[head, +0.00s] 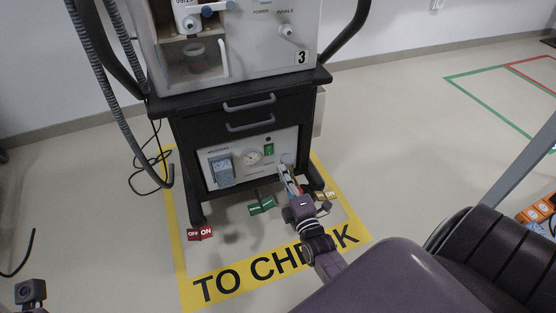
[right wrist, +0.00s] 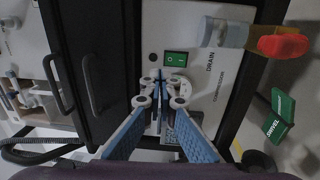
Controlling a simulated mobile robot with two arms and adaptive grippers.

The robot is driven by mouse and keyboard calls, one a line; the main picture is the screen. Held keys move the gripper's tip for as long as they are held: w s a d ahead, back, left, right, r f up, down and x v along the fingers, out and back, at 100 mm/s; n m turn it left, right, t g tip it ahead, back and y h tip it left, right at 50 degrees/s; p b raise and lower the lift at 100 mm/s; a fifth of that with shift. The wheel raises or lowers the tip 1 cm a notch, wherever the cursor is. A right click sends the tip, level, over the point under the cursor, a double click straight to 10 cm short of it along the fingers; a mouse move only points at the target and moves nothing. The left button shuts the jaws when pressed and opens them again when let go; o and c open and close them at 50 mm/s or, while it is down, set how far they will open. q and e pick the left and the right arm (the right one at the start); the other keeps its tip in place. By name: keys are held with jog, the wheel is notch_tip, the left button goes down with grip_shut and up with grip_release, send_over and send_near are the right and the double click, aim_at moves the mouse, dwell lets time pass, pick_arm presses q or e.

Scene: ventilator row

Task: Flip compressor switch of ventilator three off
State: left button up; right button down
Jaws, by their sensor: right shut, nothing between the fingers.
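Ventilator three (head: 255,50), marked with a "3", stands on a dark cart with two drawers. The compressor panel (head: 232,159) is below the drawers. Its green rocker switch (head: 268,149) is at the upper right of the gauge; it also shows in the right wrist view (right wrist: 176,58). I cannot tell which way the rocker is tipped. My right gripper (head: 282,170) is in front of the panel, below and right of the switch in the head view. It is shut and empty, its fingertips (right wrist: 160,88) partly over the gauge and apart from the switch. My left gripper's fingers are not seen.
A drain bowl with a red knob (right wrist: 283,45) juts out beside the switch. Red (head: 200,233) and green (head: 262,205) tags are low by the cart. A hose (head: 100,75) hangs at left. Yellow "TO CHECK" tape (head: 275,268) frames the floor.

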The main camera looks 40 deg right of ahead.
jog(key=v, duration=0.2)
jog(key=p+v, duration=0.1)
jog(key=shift+s+r, duration=0.25)
jog(key=shift+s, duration=0.05)
jog(key=shift+a, duration=0.1)
